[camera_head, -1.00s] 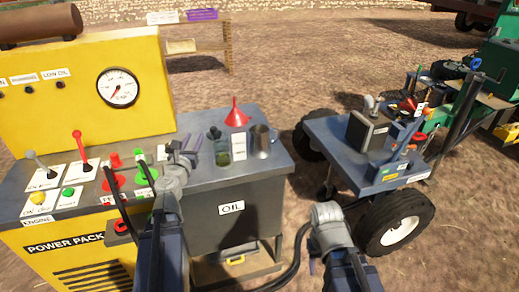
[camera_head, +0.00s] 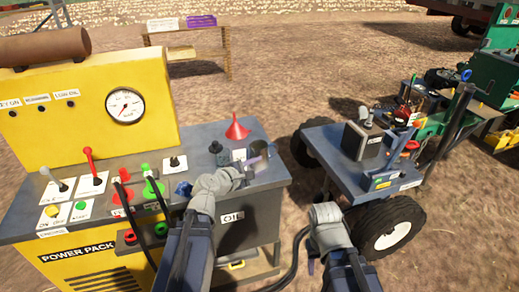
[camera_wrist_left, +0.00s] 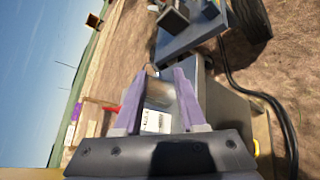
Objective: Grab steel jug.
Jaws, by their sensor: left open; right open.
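The steel jug (camera_head: 259,147) stands near the right end of the oil bench top, partly hidden by my left gripper (camera_head: 255,166). In the left wrist view the jug (camera_wrist_left: 158,92) is between the two purple fingers of my left gripper (camera_wrist_left: 160,74). The gripper is open; I cannot tell whether either finger touches the jug. My right gripper (camera_head: 311,264) is low in front of the bench, mostly hidden behind its own wrist, and away from the jug.
A red funnel (camera_head: 236,129) stands behind the jug. The yellow power pack (camera_head: 84,115) with levers is further left. A blue cart (camera_head: 338,163) with tools stands to the right, across a gap.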

